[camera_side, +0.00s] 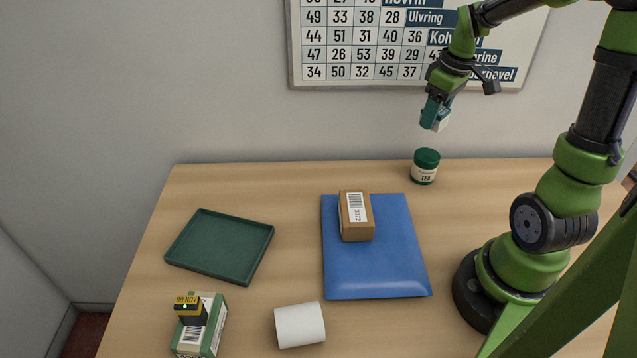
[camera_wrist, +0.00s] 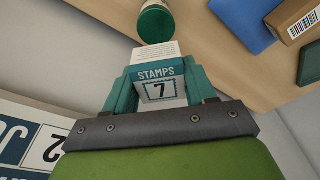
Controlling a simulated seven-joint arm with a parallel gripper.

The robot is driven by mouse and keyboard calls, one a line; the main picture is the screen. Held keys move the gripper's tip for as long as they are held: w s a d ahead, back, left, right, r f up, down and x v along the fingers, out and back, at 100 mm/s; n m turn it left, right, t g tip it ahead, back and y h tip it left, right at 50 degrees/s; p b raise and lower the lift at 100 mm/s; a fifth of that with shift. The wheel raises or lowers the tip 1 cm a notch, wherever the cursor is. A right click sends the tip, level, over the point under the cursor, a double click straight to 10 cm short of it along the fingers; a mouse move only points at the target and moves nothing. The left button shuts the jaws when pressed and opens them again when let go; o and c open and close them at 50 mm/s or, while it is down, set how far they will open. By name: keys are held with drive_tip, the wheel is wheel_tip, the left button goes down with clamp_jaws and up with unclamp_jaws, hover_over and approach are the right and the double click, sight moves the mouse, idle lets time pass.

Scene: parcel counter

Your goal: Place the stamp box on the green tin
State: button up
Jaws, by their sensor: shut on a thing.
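In the side view the box (camera_side: 442,124) is mostly hidden by the fingers. The green tin (camera_side: 425,167) has a dark green lid and a cream label and stands upright at the back of the counter. It also shows in the wrist view (camera_wrist: 155,22), beyond the box. The gripper and box are above the tin, apart from it.
A blue padded envelope (camera_side: 375,270) lies mid-counter with a brown carton (camera_side: 356,228) on it. A green tray (camera_side: 220,247) lies at left. A white roll (camera_side: 299,325) and a green-white box (camera_side: 214,322) with a black-yellow device (camera_side: 190,307) are in front.

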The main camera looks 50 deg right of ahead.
sight(426, 154)
drive_tip(key=f, duration=0.3)
drive_tip(key=shift+s+d+f, duration=0.15)
drive_tip(key=shift+s+f, duration=0.1)
drive_tip(key=shift+f, duration=2.2)
drive_tip(key=shift+f, duration=0.2)
drive_tip(key=o, duration=1.1)
drive_tip(key=shift+c, duration=0.2)
drive_tip(key=shift+r, duration=0.15)
